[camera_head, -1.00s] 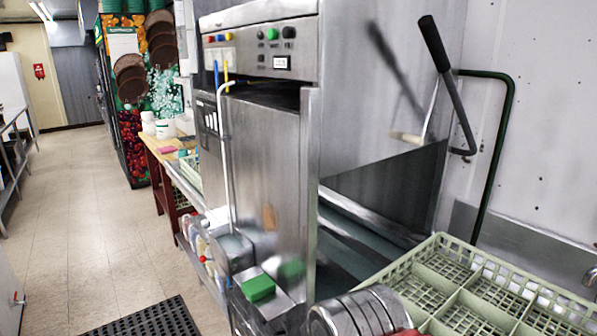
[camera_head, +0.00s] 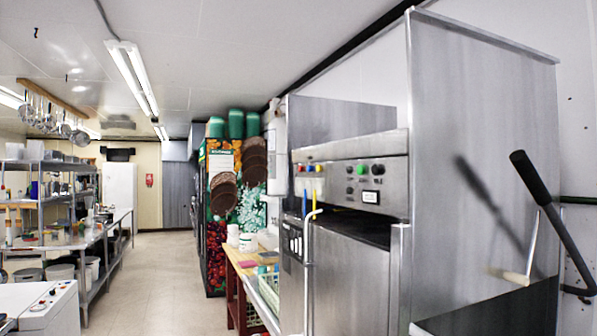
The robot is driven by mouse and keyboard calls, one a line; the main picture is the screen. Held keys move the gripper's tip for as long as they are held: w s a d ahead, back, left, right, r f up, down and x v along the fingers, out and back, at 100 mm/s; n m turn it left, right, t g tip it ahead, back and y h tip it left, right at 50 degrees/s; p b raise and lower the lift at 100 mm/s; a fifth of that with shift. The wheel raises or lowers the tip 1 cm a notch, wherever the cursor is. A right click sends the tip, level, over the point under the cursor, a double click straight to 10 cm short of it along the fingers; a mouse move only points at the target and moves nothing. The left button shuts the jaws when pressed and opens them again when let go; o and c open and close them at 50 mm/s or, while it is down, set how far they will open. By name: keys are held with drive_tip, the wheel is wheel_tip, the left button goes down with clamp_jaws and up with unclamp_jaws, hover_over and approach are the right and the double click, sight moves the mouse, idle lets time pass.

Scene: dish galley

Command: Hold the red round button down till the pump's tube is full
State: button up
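My gripper is not in view. The pump itself is not in view.
A black-handled lever (camera_head: 545,205) juts out at the right of the steel dish machine (camera_head: 357,270). A white unit (camera_head: 40,305) with small red controls stands at lower left. Steel shelving (camera_head: 45,195) lines the left. The tiled aisle (camera_head: 155,270) between is clear.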

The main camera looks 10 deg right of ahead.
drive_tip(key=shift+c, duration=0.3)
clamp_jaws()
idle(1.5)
